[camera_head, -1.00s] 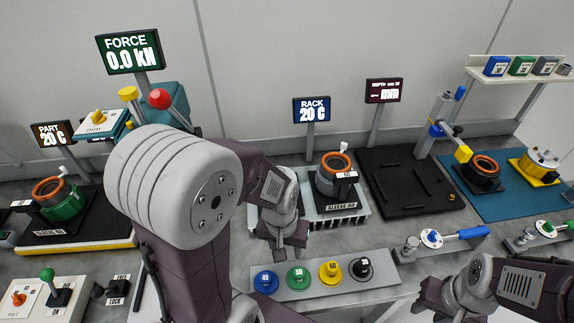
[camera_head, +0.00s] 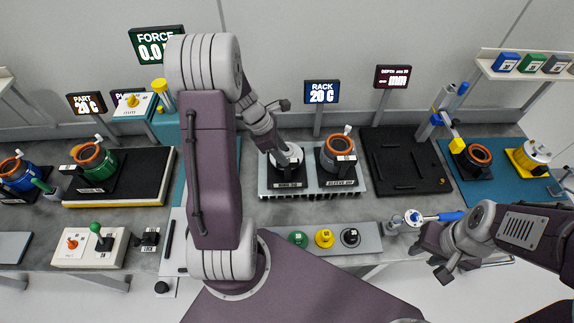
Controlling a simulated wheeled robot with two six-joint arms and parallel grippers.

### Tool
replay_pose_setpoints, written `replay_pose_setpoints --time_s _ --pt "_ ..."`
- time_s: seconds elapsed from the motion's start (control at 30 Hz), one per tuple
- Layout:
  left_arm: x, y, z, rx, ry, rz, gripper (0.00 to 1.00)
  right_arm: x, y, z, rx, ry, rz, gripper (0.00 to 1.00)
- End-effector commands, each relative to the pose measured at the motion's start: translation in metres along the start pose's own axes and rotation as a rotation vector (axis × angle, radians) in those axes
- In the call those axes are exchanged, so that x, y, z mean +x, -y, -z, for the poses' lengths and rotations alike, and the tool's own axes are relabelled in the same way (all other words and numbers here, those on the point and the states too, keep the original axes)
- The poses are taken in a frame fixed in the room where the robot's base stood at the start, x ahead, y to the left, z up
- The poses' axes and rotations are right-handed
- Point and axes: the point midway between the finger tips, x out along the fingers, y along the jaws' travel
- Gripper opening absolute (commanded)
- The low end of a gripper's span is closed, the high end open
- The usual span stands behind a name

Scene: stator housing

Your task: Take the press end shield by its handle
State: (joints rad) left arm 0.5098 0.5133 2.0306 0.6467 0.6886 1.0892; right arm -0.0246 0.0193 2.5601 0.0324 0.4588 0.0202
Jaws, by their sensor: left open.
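My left gripper (camera_head: 279,158) is over the left place of the rack, close to a pale round part (camera_head: 291,156) there. It is open; its fingers are small and partly blend with that part, so contact cannot be told. The press stands behind my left arm, and only its edge with a yellow-topped post (camera_head: 160,92) shows. I cannot make out the press end shield or its handle for certain; my arm covers much of that area. My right gripper (camera_head: 452,270) is at the lower right, away from the press, and its finger gap is unclear.
A sleeve with an orange ring (camera_head: 339,150) stands right of my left gripper. A black tray (camera_head: 407,150) and a blue mat (camera_head: 500,203) lie further right. Green and blue stators stand at the left. Colored knobs line a grey strip (camera_head: 372,238) in front.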

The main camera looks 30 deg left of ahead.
Motion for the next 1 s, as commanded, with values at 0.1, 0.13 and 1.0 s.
replay_pose_setpoints --time_s 0.1,0.13,1.0 --pt "0.005 0.001 0.0 0.0 0.0 0.003 0.44 -0.001 0.0 0.0 0.0 0.0 0.0 0.36" --pt "0.01 0.002 0.0 0.001 0.0 0.005 0.44 -0.002 0.0 0.0 0.0 0.0 0.0 0.36" --pt "0.052 0.002 0.001 0.003 0.0 0.0 0.0 -0.001 0.0 0.0 0.0 -0.001 0.0 0.36"
